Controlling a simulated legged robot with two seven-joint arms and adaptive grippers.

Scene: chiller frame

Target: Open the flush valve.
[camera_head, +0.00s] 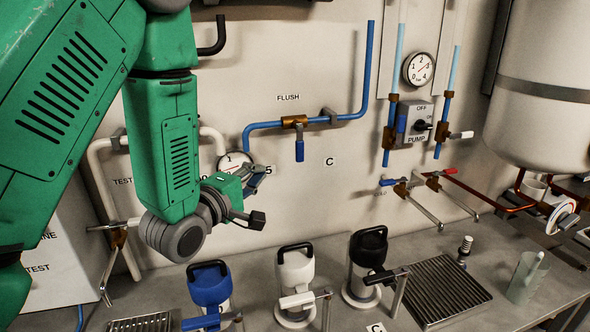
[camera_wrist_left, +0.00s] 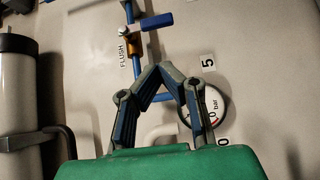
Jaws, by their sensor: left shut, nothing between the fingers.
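The flush valve (camera_head: 294,121) is a brass body on a blue pipe under the FLUSH label. Its blue handle (camera_head: 299,151) hangs straight down, across the line of the pipe. In the wrist view the brass body (camera_wrist_left: 133,47) and the blue handle (camera_wrist_left: 157,21) show beyond the fingertips. My left gripper (camera_head: 262,172) is below and left of the handle, in front of the gauge, apart from the handle. In the wrist view its fingertips (camera_wrist_left: 160,70) meet with nothing between them. My right gripper is not in view.
A pressure gauge (camera_head: 233,165) is partly hidden behind my left gripper. The blue pipe (camera_head: 262,126) bends down towards it. Blue, white and black-topped canisters stand on the bench below. A pump switch box (camera_head: 415,124) is on the wall to the right.

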